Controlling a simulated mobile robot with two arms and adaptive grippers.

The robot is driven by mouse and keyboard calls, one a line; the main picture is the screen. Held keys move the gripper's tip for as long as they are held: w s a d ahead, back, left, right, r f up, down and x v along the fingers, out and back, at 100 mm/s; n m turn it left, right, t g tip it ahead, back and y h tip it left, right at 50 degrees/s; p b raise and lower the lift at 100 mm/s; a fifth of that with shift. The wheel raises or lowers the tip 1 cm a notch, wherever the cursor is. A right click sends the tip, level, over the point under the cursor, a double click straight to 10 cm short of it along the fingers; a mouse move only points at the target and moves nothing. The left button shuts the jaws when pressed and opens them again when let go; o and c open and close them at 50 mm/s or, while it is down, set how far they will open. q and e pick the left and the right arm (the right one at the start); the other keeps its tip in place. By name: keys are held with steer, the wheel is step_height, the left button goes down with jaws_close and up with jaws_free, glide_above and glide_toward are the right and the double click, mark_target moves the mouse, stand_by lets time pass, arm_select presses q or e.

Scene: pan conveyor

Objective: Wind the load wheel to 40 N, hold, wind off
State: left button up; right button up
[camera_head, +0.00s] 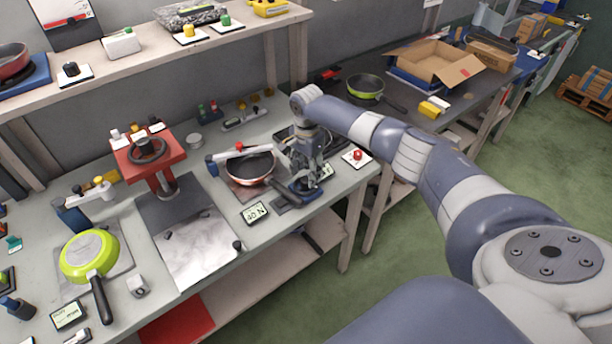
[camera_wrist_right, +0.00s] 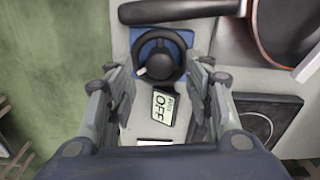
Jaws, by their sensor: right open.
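The load wheel (camera_wrist_right: 160,52) is a black handwheel with a pale knob, mounted on a blue base (camera_wrist_right: 141,40). It shows below the fingertips in the right wrist view. My right gripper (camera_wrist_right: 158,88) is open, with one finger on each side of the wheel's line. Whether a finger touches the rim I cannot tell. In the head view my right gripper (camera_head: 305,178) points down over this station and mostly hides the wheel. Another display (camera_head: 255,213) seems to read 40. My left gripper is not in view.
A dark pan (camera_head: 250,168) sits left of my right gripper. A red press with a black wheel (camera_head: 147,152) and a green pan (camera_head: 90,255) stand further left. A red button (camera_head: 357,155) is on the right. A shelf (camera_head: 165,55) runs behind.

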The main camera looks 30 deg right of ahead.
mark_target(306, 179)
steer(key=shift+f, duration=1.5)
steer(key=shift+c, duration=0.6)
steer(key=c, duration=1)
steer(key=shift+o, duration=0.2)
